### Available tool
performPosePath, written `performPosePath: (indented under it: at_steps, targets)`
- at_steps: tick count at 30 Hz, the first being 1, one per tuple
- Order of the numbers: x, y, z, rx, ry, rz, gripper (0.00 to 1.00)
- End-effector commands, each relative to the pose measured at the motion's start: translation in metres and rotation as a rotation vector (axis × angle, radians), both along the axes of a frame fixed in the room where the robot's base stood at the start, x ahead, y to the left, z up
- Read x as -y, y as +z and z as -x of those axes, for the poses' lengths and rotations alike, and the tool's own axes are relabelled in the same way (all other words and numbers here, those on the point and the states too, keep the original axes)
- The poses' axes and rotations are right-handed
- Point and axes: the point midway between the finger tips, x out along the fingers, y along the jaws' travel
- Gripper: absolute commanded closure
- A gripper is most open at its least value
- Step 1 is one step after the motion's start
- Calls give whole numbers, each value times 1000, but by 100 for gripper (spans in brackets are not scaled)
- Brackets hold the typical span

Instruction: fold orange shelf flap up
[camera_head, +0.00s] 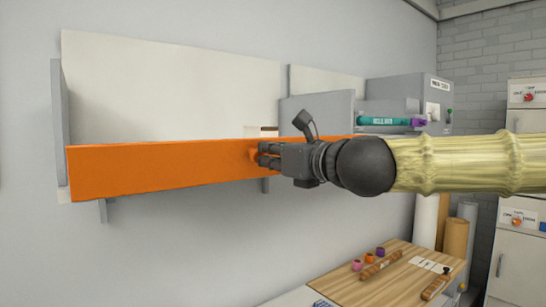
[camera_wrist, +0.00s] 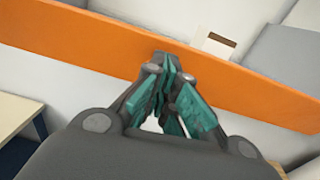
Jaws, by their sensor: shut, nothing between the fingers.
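The orange shelf flap (camera_head: 160,172) is a long board on the wall-mounted shelf, with its broad orange face turned toward me. My gripper (camera_head: 262,155) is shut and empty, with its fingertips at the flap's face right of the middle. My gripper and arm hide the flap's right end in the head view.
A grey cabinet (camera_head: 437,90) and a teal roll (camera_head: 383,121) are at the right. Below stands a wooden-topped table (camera_head: 400,270) with small coloured items. Rolls (camera_head: 456,240) lean behind it. The wall left of the shelf is clear.

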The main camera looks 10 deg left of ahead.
Motion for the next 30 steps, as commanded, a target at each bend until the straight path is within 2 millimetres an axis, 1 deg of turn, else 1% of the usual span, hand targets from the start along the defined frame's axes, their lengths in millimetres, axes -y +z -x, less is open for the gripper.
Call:
performPosePath:
  at_steps: [15, 30]
  targets:
    - [-13, 9, -4, 0, 13, -1, 100]
    - [-20, 13, -6, 0, 17, 0, 100]
